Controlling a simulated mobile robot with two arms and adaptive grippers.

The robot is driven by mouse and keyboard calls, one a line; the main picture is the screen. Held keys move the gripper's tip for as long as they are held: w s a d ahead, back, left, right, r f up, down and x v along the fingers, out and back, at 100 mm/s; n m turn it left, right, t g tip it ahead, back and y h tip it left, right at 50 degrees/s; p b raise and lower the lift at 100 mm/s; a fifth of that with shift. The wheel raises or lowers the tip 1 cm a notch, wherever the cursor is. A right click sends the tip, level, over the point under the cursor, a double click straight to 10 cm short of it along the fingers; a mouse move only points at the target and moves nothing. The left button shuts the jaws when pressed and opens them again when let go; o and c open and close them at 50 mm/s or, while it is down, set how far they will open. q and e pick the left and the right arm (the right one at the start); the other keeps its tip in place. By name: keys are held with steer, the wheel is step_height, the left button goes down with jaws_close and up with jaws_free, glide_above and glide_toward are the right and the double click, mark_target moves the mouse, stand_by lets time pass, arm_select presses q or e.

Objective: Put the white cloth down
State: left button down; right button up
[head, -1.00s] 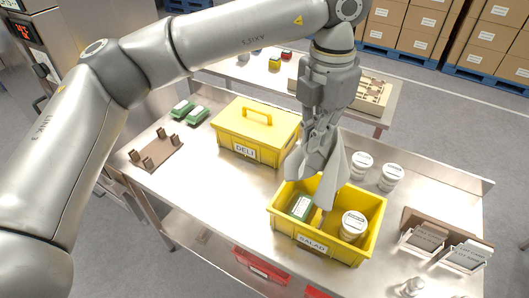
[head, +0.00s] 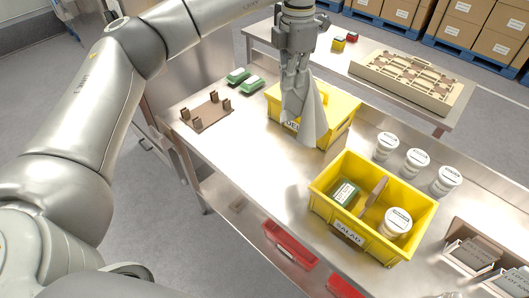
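My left gripper (head: 297,76) is shut on the white cloth (head: 312,122), which hangs down from the fingers in a greyish-white fold. The cloth is in front of the closed yellow DELI box (head: 345,103) in the head view and hides part of its label and lid. I cannot tell whether its lower tip touches the metal table (head: 262,160). My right gripper is not in view.
The open yellow SALAD bin (head: 330,208) holds a green-lidded pack (head: 344,191) and a white jar (head: 397,221), with a divider. Several white jars stand behind it. A brown rack (head: 208,114) is at left. Bare tabletop lies between rack and bin.

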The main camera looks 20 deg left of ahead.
arm_select(q)
steer(key=w+a+f, duration=0.6)
steer(key=a+f, duration=0.1)
steer(key=a, duration=0.3)
steer(key=shift+w+f+p, duration=0.15)
steer(key=shift+f+p, duration=0.1)
steer(key=shift+p, duration=0.2)
